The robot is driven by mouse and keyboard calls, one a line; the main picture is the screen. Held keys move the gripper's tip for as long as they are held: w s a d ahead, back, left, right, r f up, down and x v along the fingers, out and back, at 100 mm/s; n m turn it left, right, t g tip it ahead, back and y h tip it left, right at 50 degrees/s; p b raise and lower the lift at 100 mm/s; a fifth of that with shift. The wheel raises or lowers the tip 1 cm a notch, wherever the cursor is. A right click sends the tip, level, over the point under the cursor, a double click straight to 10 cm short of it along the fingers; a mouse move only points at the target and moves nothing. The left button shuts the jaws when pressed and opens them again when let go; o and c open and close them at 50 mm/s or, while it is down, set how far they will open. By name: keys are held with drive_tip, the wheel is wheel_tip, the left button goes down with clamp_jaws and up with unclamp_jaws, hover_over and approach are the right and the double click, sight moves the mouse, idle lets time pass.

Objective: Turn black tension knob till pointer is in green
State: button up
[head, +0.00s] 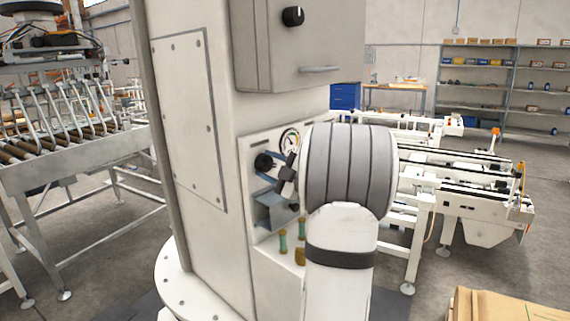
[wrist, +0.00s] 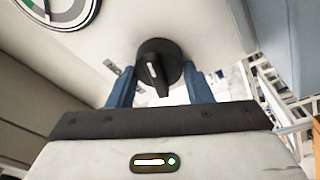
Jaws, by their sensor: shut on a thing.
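The black tension knob (wrist: 170,54) sits on the pale panel in the wrist view, with a white mark on its raised grip. My gripper (wrist: 159,78) has its two blue fingers on either side of the knob, shut on it. In the head view the knob (head: 263,161) is at the upper left of the small panel, with my gripper (head: 273,167) reaching it from the right. The round gauge (head: 290,140) is just above right of it, partly covered by my arm. The wrist view cuts off the gauge (wrist: 62,20); some green shows, but the pointer's reading is unclear.
A grey box (head: 305,45) with another black knob (head: 293,16) hangs above the panel. Below the tension knob are a grey bracket (head: 268,212) and small green-and-brass fittings (head: 282,241). A roller conveyor (head: 75,140) stands left, and a cardboard box (head: 510,305) is at lower right.

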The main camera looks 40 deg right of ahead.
drive_tip(key=shift+a+f+m, duration=0.15)
drive_tip(key=shift+f+m, duration=0.15)
drive_tip(key=shift+m, duration=0.6)
drive_tip(key=shift+f, duration=0.2)
drive_tip(key=o, duration=1)
drive_tip(key=shift+r, duration=0.25)
drive_tip(key=shift+s+h, duration=0.15)
drive_tip(key=shift+h, duration=0.15)
drive_tip(key=shift+s, duration=0.35)
drive_tip(key=shift+a+b+v, duration=0.15)
drive_tip(key=shift+b+v, duration=0.3)
drive_tip(key=shift+v, duration=1.25)
drive_tip(key=shift+a+b+v, duration=0.1)
drive_tip(key=shift+b+v, duration=0.35)
drive_tip(key=shift+v, duration=1.25)
